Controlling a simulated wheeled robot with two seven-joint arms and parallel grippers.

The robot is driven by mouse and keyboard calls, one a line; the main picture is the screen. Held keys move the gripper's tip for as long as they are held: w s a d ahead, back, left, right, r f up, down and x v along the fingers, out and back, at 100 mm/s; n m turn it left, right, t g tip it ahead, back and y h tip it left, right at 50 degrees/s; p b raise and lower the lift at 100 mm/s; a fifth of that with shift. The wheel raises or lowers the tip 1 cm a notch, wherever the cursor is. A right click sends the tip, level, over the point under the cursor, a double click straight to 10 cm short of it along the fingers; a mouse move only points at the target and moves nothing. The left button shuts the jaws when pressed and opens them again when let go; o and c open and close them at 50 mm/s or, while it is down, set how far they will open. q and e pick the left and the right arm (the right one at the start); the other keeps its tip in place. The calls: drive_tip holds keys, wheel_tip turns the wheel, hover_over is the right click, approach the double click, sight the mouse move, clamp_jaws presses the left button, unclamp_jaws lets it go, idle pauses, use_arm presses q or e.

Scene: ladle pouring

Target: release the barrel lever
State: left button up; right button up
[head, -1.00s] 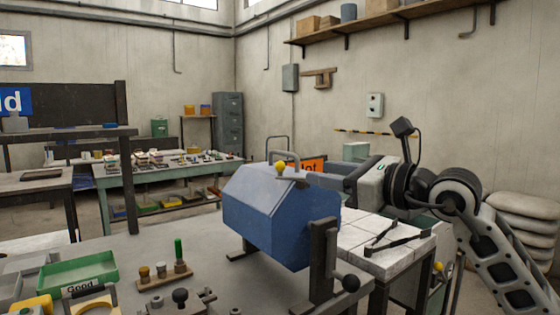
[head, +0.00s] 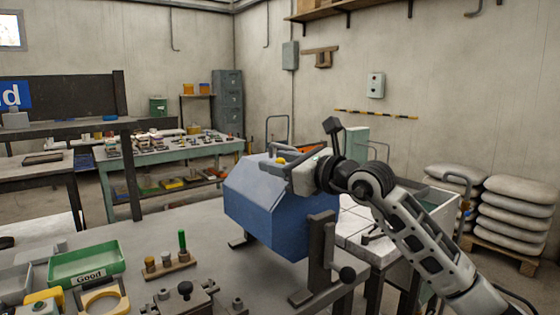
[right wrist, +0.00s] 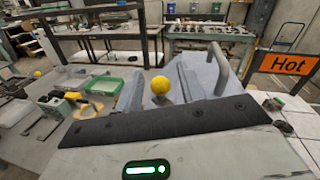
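The blue faceted barrel (head: 268,205) sits in a dark stand on the grey table. A yellow lever knob (head: 281,160) shows at its top; in the right wrist view the knob (right wrist: 160,85) lies between my two fingers. My right gripper (head: 286,167) is at the top of the barrel, and in the right wrist view (right wrist: 160,88) its fingers stand apart, with a gap visible on both sides of the knob. A grey bent handle (right wrist: 222,70) stands just right of the fingers. The lever's lower part is hidden. My left gripper is not in view.
A green tray (head: 86,264) labelled "Good", a yellow gauge and small fixtures stand at the table's left front. A black ball-ended crank (head: 347,274) is on the stand's right. An orange "Hot" sign (right wrist: 286,63) stands close on the right.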

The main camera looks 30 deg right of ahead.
clamp_jaws()
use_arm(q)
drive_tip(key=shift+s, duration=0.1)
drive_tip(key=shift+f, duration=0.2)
use_arm(e)
drive_tip(key=shift+f, duration=0.1)
drive_tip(key=shift+s+n+g+y+b, duration=0.15)
drive_tip(key=shift+n+g+y+b, duration=0.15)
drive_tip(key=shift+n+y+b, duration=0.3)
drive_tip(key=n+y+b, duration=0.1)
drive_tip(key=n+g+y+b, duration=0.1)
drive_tip(key=y, duration=0.1)
drive_tip(key=shift+s+a+g, duration=0.2)
drive_tip(key=shift+s+g, duration=0.1)
drive_tip(key=shift+s, duration=0.05)
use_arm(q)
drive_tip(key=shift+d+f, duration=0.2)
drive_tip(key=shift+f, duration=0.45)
use_arm(e)
drive_tip(key=n+g+y, duration=0.2)
drive_tip(key=s+n+g+y, duration=0.1)
drive_tip(key=n+g+y, duration=0.1)
drive_tip(key=s+n+g+y, duration=0.1)
drive_tip(key=n+g+y, duration=0.1)
drive_tip(key=shift+s+a+g+y, duration=0.15)
drive_tip(key=shift+a+g+y, duration=0.15)
drive_tip(key=shift+g, duration=0.1)
